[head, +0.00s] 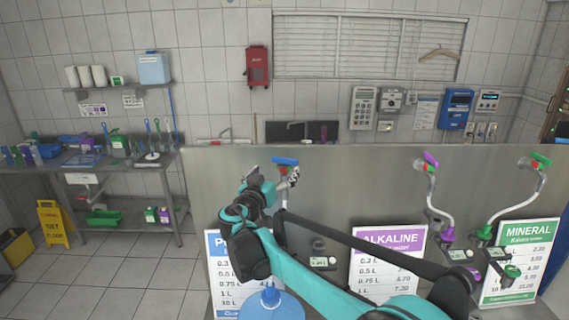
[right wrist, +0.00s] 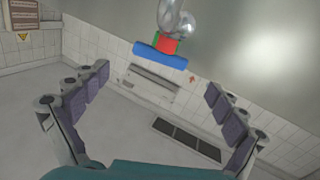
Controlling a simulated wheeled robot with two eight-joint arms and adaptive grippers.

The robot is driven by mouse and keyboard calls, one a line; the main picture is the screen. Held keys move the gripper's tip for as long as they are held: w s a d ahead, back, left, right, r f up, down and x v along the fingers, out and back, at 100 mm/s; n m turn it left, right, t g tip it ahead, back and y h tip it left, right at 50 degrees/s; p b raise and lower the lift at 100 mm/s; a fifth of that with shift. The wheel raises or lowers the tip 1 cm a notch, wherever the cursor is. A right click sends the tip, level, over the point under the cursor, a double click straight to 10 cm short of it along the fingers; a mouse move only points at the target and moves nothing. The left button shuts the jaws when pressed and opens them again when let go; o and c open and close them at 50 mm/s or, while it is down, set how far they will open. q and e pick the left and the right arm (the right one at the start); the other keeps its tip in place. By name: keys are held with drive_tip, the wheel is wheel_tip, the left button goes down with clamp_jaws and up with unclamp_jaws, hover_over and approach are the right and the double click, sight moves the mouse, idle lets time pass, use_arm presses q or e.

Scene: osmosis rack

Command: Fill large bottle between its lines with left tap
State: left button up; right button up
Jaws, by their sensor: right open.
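My right gripper (head: 288,180) is just below and beside this handle. In the right wrist view it (right wrist: 157,82) is open, with nothing between its fingers. A large blue bottle (head: 270,305) stands at the bottom edge, below the left tap; its lower part is out of frame and its lines and water level cannot be seen. My left gripper is out of view.
The purple-handled tap (head: 430,162) and green-handled tap (head: 540,161) stand to the right. The alkaline sign (head: 388,255) and mineral sign (head: 520,260) are on the steel panel (head: 370,180). My right arm crosses in front of the panel. A side table (head: 110,165) stands far left.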

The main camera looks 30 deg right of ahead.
sight(284, 161)
drive_tip(key=shift+m, duration=0.8)
drive_tip(key=p+x, duration=0.1)
drive_tip(key=x, duration=0.7)
drive_tip(key=c, duration=1.2)
